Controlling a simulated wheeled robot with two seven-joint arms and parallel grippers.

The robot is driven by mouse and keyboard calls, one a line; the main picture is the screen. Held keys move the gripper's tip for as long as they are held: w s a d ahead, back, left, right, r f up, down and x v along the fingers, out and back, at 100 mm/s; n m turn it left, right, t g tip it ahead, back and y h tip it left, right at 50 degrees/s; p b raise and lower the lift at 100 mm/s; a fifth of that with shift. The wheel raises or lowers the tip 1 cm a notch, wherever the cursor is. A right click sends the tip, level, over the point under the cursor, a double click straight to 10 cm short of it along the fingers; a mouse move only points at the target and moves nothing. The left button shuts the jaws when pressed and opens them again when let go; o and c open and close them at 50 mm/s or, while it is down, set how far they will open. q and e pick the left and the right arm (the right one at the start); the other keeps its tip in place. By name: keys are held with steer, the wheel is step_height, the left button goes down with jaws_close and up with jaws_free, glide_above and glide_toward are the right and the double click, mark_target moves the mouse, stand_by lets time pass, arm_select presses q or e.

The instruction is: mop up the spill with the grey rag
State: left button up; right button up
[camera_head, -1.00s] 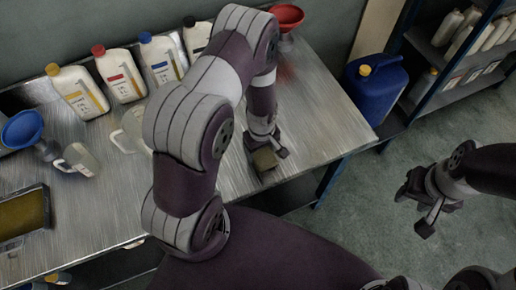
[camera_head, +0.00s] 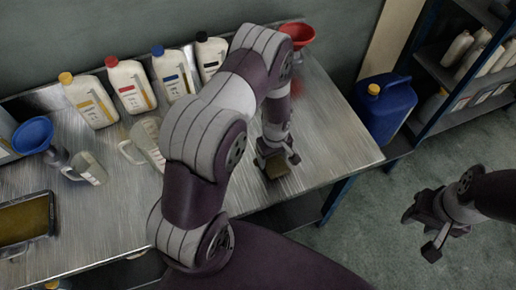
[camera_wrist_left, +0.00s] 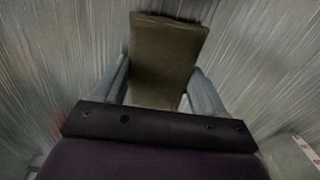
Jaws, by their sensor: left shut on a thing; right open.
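My left gripper (camera_head: 275,156) is shut on a dull olive-brown folded cloth (camera_head: 279,169), which I take for the grey rag. It is low over the metal table, near the right part of its front edge. In the left wrist view the rag (camera_wrist_left: 168,48) sits between the two fingers and extends beyond them. I cannot tell whether it touches the table. No spill shows clearly; the arm and rag hide part of the table. My right gripper (camera_head: 435,222) is open and empty, out over the floor to the right of the table.
Several capped bottles (camera_head: 130,86) stand along the back of the table (camera_head: 325,130). A red funnel (camera_head: 298,33) is at the back right. A blue funnel (camera_head: 34,135), clear jugs (camera_head: 88,168) and a tray (camera_head: 52,212) are left. A blue canister (camera_head: 386,112) stands right.

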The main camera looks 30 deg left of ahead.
arm_select(q)
steer(key=shift+d, duration=0.65)
steer(key=a, duration=0.1)
steer(key=s+a, duration=0.1)
steer(key=a, duration=0.1)
steer(key=s+a+p, duration=0.1)
steer(key=a, duration=0.1)
steer(key=shift+a, duration=0.1)
steer(key=shift+r, duration=0.1)
step_height(320, 180, up, 7)
steer(key=p, duration=0.6)
